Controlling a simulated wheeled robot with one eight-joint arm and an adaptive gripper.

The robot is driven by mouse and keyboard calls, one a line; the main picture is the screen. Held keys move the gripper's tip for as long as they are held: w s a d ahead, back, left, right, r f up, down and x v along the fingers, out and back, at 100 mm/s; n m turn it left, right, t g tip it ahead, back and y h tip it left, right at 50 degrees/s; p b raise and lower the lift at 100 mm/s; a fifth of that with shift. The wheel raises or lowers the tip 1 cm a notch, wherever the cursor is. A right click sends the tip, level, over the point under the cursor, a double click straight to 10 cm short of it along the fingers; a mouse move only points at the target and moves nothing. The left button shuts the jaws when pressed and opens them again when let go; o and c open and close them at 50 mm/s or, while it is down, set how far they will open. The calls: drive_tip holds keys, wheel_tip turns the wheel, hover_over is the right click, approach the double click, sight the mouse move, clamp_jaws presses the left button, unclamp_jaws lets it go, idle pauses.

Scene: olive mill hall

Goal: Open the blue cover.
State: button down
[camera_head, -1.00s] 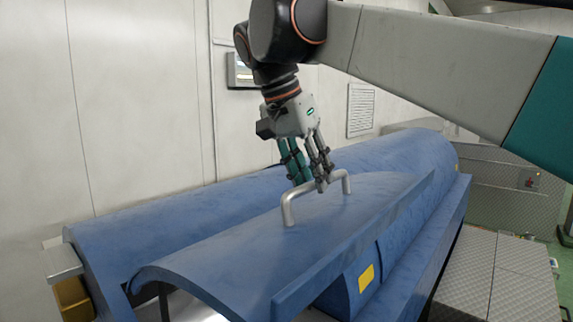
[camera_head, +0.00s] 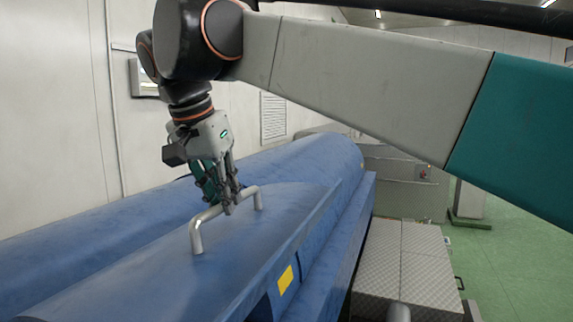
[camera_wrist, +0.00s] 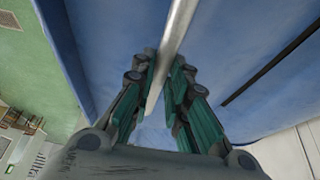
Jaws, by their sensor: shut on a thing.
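The blue cover (camera_head: 170,270) is a curved panel on a long blue machine housing, standing raised at its near edge. A metal bar handle (camera_head: 196,236) is fixed on top of it. My gripper (camera_head: 228,207) is shut on the handle's bar, between its two posts. In the wrist view the grey bar (camera_wrist: 172,55) runs between the green-padded fingers of my gripper (camera_wrist: 160,95), with the blue surface behind. The cover's near end is cut off by the picture's lower edge.
The blue housing (camera_head: 335,165) continues behind the cover, along a pale wall (camera_head: 50,120). A yellow label (camera_head: 286,279) is on its side. Metal tread-plate boxes (camera_head: 410,265) stand to the right. Green floor (camera_head: 520,260) is open at far right.

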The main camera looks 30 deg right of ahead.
sight(244, 235)
drive_tip(key=shift+m+t+y, duration=0.3)
drive_tip(key=shift+t+y, duration=0.4)
drive_tip(key=shift+t, duration=0.1)
drive_tip(key=s+f+b, duration=0.1)
drive_tip(key=f, duration=0.1)
drive_tip(key=s+d+f+b, duration=0.1)
drive_tip(key=f, duration=0.1)
drive_tip(key=s+d+f+b, duration=0.1)
drive_tip(key=f, duration=0.1)
drive_tip(key=shift+s+d+f, duration=0.1)
drive_tip(key=shift+s+f, duration=0.1)
drive_tip(key=shift+f, duration=0.1)
